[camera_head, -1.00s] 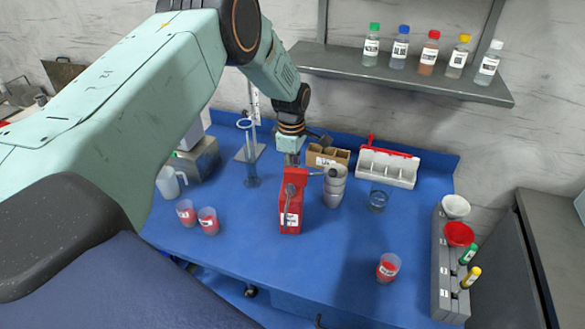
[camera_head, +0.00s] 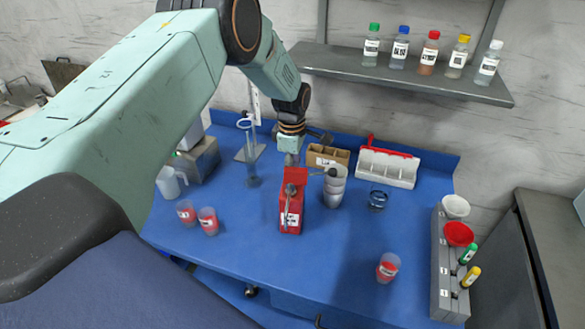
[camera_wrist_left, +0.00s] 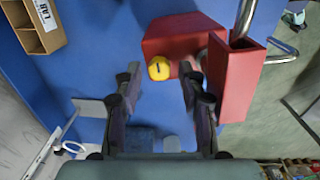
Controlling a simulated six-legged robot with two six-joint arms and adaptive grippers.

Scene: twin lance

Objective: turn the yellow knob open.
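The yellow knob (camera_wrist_left: 159,68) is round with a dark mark on its face and sits on the red device (camera_wrist_left: 185,36) in the left wrist view. My left gripper (camera_wrist_left: 161,74) is open, one finger on each side of the knob; I cannot tell whether they touch it. In the head view the red device (camera_head: 292,216) stands upright on the blue table with a metal lever on its front. My left gripper (camera_head: 291,159) is just behind it, its fingers mostly hidden. The knob is hidden there. My right gripper is not in view.
Metal cups (camera_head: 334,188) stand close to the right of the red device. A glass beaker (camera_head: 377,199), a cardboard box (camera_head: 327,157) and a white rack (camera_head: 387,168) are nearby. Cups with red contents (camera_head: 208,222) stand at left. The front middle of the table is clear.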

